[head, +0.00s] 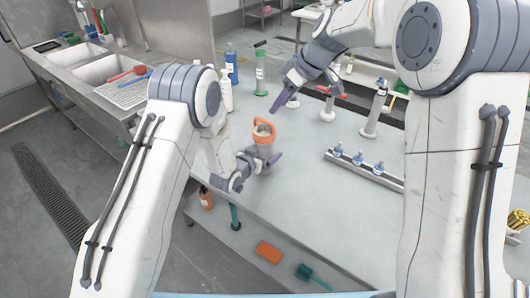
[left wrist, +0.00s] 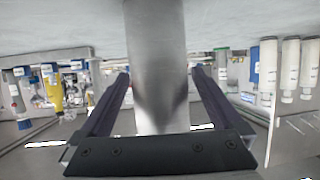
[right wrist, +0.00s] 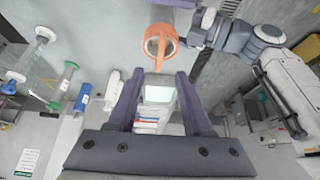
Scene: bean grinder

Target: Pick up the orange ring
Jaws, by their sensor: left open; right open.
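The orange ring (head: 264,131) sits around the top of an upright grey metal cylinder (head: 259,152) on the table. It also shows in the right wrist view (right wrist: 160,41), beyond the fingertips. My right gripper (head: 281,101) is open and empty, above and slightly right of the ring, apart from it. My left gripper (head: 263,162) is open low at the cylinder, below the ring. In the left wrist view the cylinder (left wrist: 158,70) stands between its two fingers, and I cannot tell if they touch it. The ring is not visible in the left wrist view.
A blue bottle (head: 231,64), a white bottle (head: 225,95) and a green-based cylinder (head: 261,75) stand behind. A metal rack (head: 364,169) with small bottles lies to the right. Between ring and rack the table (head: 305,150) is clear. Sinks (head: 105,69) are at the left.

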